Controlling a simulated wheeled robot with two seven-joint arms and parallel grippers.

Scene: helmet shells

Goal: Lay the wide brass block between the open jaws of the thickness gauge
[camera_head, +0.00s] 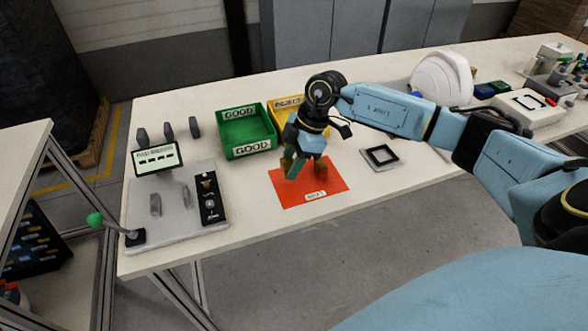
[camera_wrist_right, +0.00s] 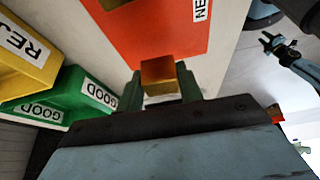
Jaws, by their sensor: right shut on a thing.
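My right gripper (camera_head: 300,167) is shut on a brass block (camera_head: 286,164) over the red mat. The held block also shows between the green fingers in the right wrist view (camera_wrist_right: 160,77). A second brass block (camera_head: 321,171) is at the mat, right of the fingers; its edge shows in the wrist view (camera_wrist_right: 115,4). I cannot tell which is wider. The thickness gauge (camera_head: 170,233) stands at the left, with two grey upright jaws (camera_head: 155,205) apart and nothing seen between them. Beyond them is its display (camera_head: 157,158). My left gripper (camera_wrist_right: 268,43) is small in the wrist view; its opening is unclear.
The red mat (camera_head: 335,185) lies near the front edge. Behind stand a green GOOD bin (camera_head: 247,130) and a yellow reject bin (camera_head: 285,110). Several dark upright pieces stand behind the gauge. A green-knobbed lever (camera_head: 95,219) juts left. A black-framed plate (camera_head: 381,156) and white helmet shell (camera_head: 440,78) are right.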

